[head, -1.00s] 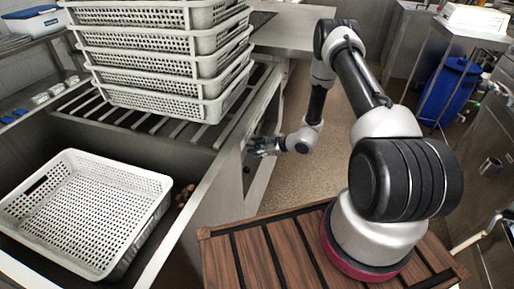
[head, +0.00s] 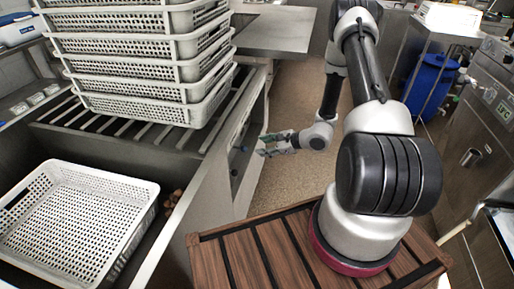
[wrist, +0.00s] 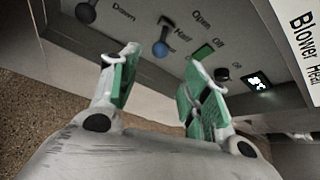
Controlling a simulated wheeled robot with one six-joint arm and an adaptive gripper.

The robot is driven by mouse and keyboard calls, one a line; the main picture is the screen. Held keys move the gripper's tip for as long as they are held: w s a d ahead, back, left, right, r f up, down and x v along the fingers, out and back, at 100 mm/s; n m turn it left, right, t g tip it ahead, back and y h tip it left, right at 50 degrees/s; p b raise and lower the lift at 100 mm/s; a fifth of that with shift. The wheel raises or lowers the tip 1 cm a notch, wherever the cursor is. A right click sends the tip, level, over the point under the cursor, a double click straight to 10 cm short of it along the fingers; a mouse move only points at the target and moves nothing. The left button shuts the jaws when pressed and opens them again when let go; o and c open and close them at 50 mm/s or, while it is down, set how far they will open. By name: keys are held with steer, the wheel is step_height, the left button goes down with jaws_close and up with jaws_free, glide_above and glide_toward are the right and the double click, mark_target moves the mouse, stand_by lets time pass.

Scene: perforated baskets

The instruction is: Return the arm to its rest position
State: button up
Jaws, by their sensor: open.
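My gripper (head: 266,146) is open and empty. In the head view it points left, low beside the side panel of the counter, with my arm bent above the floor. In the wrist view my gripper (wrist: 160,85) shows two fingers with green pads, spread apart with nothing between them.
Stacked white perforated baskets (head: 140,75) stand on a slatted rack (head: 120,128). Another white basket (head: 80,220) lies in the sink at left. A blue bin (head: 430,85) stands at right. Open floor (head: 290,185) lies under my arm.

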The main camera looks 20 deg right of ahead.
steer(key=shift+s+d, duration=0.15)
stand_by(0.4)
steer(key=s+a+n+g+y, duration=0.1)
steer(key=s+a+g+y, duration=0.15)
steer(key=s, duration=0.55)
steer(key=s+r+n+g, duration=0.6)
steer(key=s+r+n, duration=0.1)
steer(key=s+r, duration=0.25)
steer(key=s+d+r+n+t+h, duration=0.1)
steer(key=s+d+r+n+h, duration=0.1)
steer(key=r, duration=0.9)
steer(key=s+d+r+n+t+h, duration=0.2)
steer(key=s+r+n+h, duration=0.3)
steer(key=r, duration=0.6)
steer(key=s+d+r+n+t+h, duration=0.1)
steer(key=s+d+r+n+h, duration=0.3)
steer(key=r, duration=0.7)
steer(key=shift+s+d+r+n, duration=0.25)
steer(key=shift+s+n, duration=0.75)
steer(key=shift+n, duration=0.5)
